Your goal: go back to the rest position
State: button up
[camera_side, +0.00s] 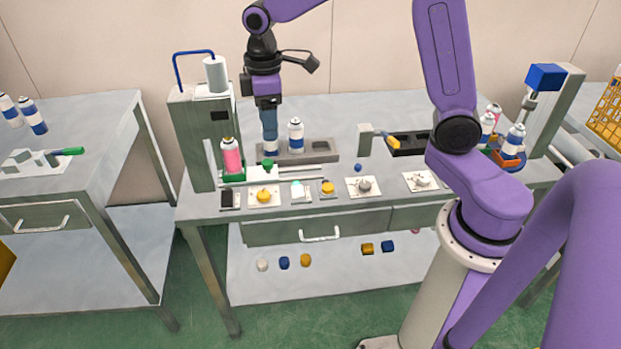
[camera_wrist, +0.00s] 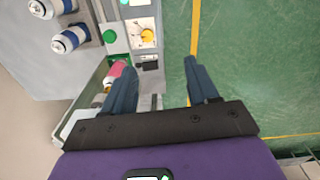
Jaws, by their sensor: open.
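My gripper (camera_side: 269,148) hangs fingers down over the bench, above the green button (camera_side: 268,163) and to the right of the crimping machine. In the wrist view my gripper (camera_wrist: 160,66) has its two blue fingers spread with nothing held between them. A pink can (camera_side: 231,156) stands upright at the green holder of the machine. It also shows in the wrist view (camera_wrist: 117,69), partly hidden by the left finger. A white and blue can (camera_side: 295,136) stands upright in the grey rack, just right of my gripper.
The machine column (camera_side: 190,140) with its grey cylinder stands close on the left. Several control panels, including a yellow button (camera_side: 264,195), line the bench front. More cans stand on a blue and orange stand (camera_side: 508,160) at the right. Space above the bench's middle is clear.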

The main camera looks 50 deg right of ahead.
jog(key=s+d+n, duration=0.2)
jog(key=s, duration=2.6)
jog(key=shift+f, duration=0.35)
